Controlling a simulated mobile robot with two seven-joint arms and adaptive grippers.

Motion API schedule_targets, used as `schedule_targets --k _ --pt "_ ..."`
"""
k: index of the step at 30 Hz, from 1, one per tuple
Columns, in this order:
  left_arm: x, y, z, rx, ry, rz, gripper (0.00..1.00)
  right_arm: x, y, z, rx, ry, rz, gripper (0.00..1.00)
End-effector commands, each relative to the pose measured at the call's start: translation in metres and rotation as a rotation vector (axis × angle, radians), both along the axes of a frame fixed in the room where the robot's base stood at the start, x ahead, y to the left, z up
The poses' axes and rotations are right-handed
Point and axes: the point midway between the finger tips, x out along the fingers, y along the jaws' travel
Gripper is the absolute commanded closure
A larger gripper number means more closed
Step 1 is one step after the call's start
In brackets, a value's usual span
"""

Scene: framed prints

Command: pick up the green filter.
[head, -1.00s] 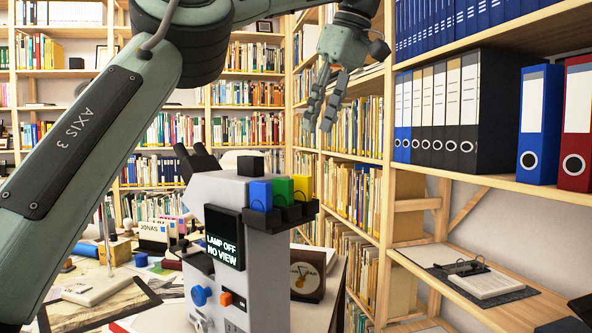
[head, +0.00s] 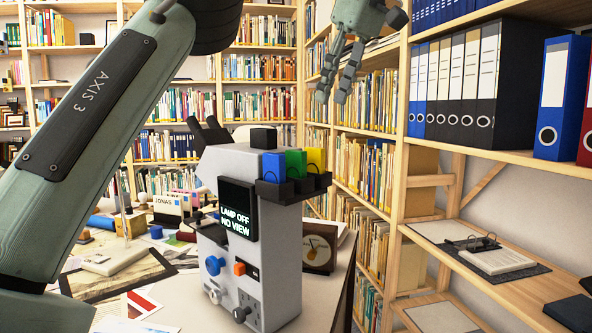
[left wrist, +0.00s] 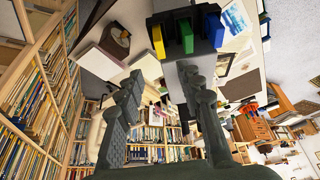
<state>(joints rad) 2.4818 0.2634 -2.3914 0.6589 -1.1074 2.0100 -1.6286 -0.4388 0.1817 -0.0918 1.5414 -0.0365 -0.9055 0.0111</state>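The green filter (head: 296,164) stands upright in the middle of a dark holder (head: 288,192) on the grey microscope, between a blue filter (head: 274,166) and a yellow filter (head: 316,159). My left gripper (head: 331,92) is open and empty, above and to the right of the filters in the head view, apart from them. In the left wrist view the green filter (left wrist: 186,37) shows at the top, beyond the spread fingers of my left gripper (left wrist: 163,78), with the yellow filter (left wrist: 158,42) left and the blue filter (left wrist: 214,28) right. My right gripper is not in view.
The microscope's screen (head: 237,211) reads "LAMP OFF NO VIEW". A small framed item (head: 320,248) stands right of the microscope on the cluttered desk. Shelves with binders (head: 455,90) stand at the right, and bookshelves line the back.

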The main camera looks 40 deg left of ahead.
Motion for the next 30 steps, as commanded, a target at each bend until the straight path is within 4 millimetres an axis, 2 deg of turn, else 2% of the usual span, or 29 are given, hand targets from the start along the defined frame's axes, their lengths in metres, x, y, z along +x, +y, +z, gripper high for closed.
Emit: schedule_targets --k 4,8,30 --pt "-0.002 0.002 -0.002 -0.005 -0.034 0.09 0.62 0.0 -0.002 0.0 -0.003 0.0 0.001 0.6" --pt "-0.005 0.005 -0.006 -0.013 -0.115 0.307 0.62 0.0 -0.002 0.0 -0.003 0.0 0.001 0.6" --pt "-0.034 0.02 -0.029 -0.056 -0.756 1.886 0.62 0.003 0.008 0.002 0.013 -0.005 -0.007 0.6"
